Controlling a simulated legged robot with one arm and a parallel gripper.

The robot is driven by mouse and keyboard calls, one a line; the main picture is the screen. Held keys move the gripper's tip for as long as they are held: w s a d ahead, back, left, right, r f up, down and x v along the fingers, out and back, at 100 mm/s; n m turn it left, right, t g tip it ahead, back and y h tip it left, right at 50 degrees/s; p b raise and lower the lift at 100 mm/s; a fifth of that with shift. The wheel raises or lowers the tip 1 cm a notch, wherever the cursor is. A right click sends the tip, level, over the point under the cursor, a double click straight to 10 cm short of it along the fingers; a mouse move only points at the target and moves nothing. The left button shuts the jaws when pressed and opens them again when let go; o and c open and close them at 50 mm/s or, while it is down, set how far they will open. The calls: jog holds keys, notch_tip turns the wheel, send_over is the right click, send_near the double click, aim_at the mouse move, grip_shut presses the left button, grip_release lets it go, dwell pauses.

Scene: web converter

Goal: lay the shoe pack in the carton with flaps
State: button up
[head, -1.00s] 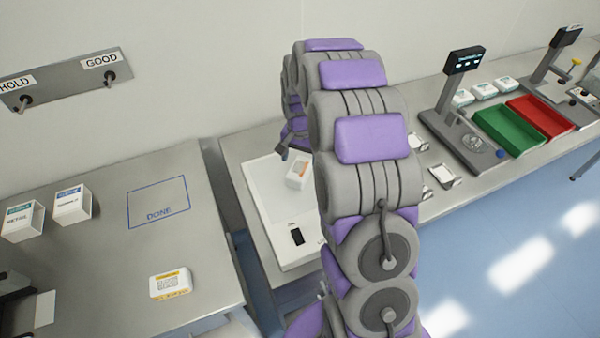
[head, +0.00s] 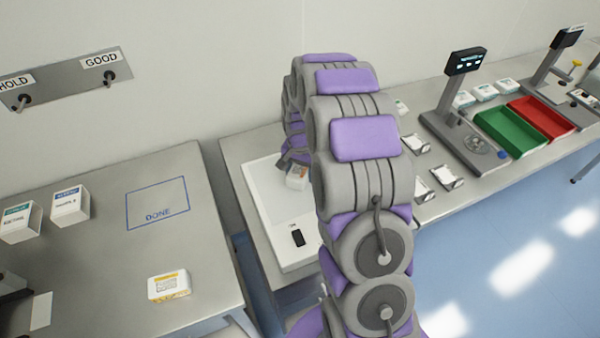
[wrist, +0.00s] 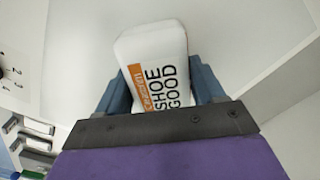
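The shoe pack (wrist: 155,65) is a small white pack with an orange band and the words SHOE GOOD. In the head view the pack (head: 297,177) rests on a white flat-topped device, partly hidden by my arm. My gripper (wrist: 163,92) is over it, with one blue-grey finger on each side, close against its sides. Whether the fingers press on it cannot be told. In the head view my gripper (head: 288,162) is mostly hidden behind my arm. I cannot make out a carton with flaps in either view.
The white device (head: 262,200) stands on a bench behind my arm. The left table holds two white boxes (head: 18,222) (head: 70,206), a yellow-labelled pack (head: 169,286) and a bare DONE outline (head: 157,203). Green (head: 509,130) and red (head: 540,115) trays lie at right.

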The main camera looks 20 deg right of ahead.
jog(key=c, duration=0.8)
jog(key=shift+o, duration=0.2)
jog(key=shift+r, duration=0.1)
